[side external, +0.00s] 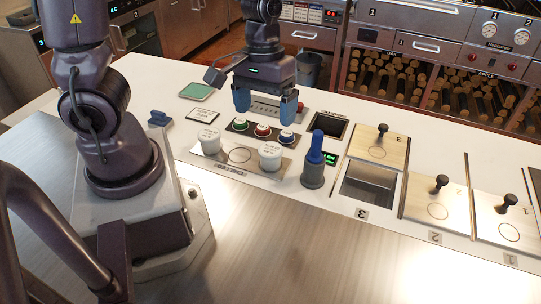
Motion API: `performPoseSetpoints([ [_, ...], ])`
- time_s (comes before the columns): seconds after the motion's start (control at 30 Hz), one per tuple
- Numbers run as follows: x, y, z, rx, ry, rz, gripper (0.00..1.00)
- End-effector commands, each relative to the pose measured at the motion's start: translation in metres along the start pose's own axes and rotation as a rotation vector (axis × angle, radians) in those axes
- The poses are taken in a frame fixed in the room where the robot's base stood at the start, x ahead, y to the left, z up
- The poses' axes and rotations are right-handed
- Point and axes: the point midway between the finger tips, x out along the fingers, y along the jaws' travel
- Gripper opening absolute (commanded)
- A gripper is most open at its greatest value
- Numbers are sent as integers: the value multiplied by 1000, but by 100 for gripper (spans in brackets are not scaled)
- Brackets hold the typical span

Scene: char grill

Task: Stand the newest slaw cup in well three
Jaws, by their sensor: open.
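Two white lidded cups stand on a metal plate (239,174): a left cup (210,142) and a right cup (270,157), with an empty ring mark between them. The writing on their lids is too small to read, so I cannot tell which is newest. Well three (368,188) is open and looks empty, with a "3" tag in front. Its wooden lid (376,149) with a black knob lies behind the opening. My gripper (265,106) points down, open and empty, behind the cups and over the row of coloured round pieces (262,131).
Wells two (434,211) and one (504,230) are covered by knobbed lids. A dark square opening (327,125) lies behind the bottle. The front steel counter (290,255) is clear.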

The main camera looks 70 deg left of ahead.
Motion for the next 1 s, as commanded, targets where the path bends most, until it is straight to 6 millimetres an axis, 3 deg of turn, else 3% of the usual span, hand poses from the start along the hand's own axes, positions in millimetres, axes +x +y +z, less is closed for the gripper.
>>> performPoseSetpoints([
  [0.03,17,-5,-9,-111,-17,-33,91],
  [0.2,52,-26,-41,-490,22,-100,91],
  [0.3,61,-38,-62,-715,88,-102,91],
  [0.4,56,-36,-75,-862,137,-50,91],
  [0.57,62,-36,-78,-939,151,-35,91],
  [0.8,106,-41,-82,-942,147,-39,91],
  [1.0,130,-42,-85,-938,148,-35,91],
])
